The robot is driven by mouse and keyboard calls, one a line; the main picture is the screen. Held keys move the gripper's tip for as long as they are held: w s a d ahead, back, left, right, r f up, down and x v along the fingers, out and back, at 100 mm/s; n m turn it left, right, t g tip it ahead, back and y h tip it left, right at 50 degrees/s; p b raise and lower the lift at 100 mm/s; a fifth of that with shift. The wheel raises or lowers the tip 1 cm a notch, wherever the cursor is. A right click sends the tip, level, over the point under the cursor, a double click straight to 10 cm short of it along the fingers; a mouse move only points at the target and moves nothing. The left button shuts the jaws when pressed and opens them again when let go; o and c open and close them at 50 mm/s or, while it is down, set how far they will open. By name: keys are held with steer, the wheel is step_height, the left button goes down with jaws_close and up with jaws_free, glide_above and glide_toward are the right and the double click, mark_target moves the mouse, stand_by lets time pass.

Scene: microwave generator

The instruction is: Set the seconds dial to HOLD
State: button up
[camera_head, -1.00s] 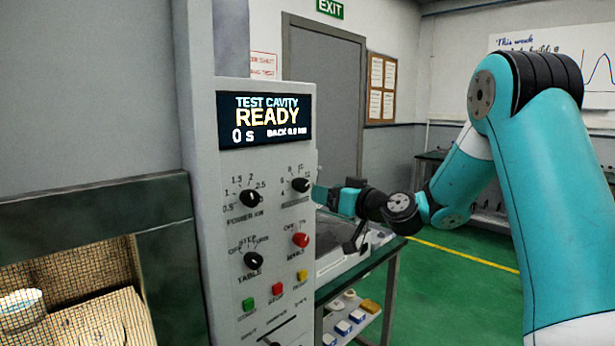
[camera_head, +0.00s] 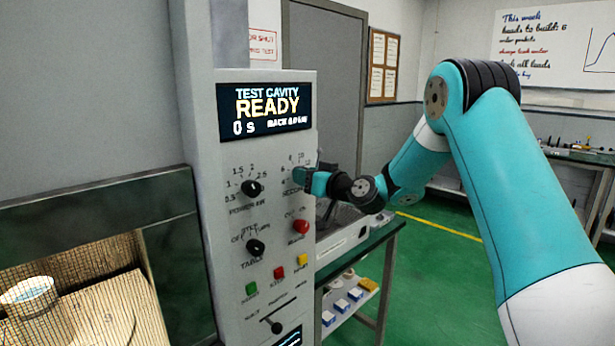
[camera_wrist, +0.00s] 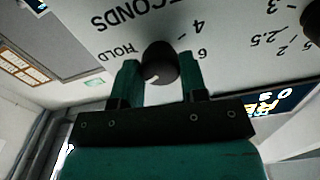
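The seconds dial (camera_wrist: 160,63) is a round black knob on the light grey control panel (camera_head: 229,170). In the wrist view the panel's lettering is upside down, with HOLD to the knob's left and 4 and 6 to its right. A small white mark shows on the knob, but its exact setting is unclear. My gripper (camera_wrist: 160,80) is open, with one green finger on each side of the knob. I cannot tell whether the fingers touch it. In the head view my gripper (camera_head: 302,177) is at the panel's upper right and hides the dial.
The display (camera_head: 266,108) reads TEST CAVITY READY, 0 s. The power dial (camera_head: 252,188), table dial (camera_head: 256,248), red knob (camera_head: 300,227) and several coloured buttons are close by. A meshed cavity (camera_head: 70,310) is at left, a green-topped bench (camera_head: 375,240) behind.

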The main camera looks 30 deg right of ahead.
steer(key=shift+m, duration=0.4)
steer(key=m+b, duration=0.2)
steer(key=m, duration=0.5)
steer(key=shift+m, duration=0.7)
steer(key=o, duration=0.9)
steer(key=shift+o, duration=0.2)
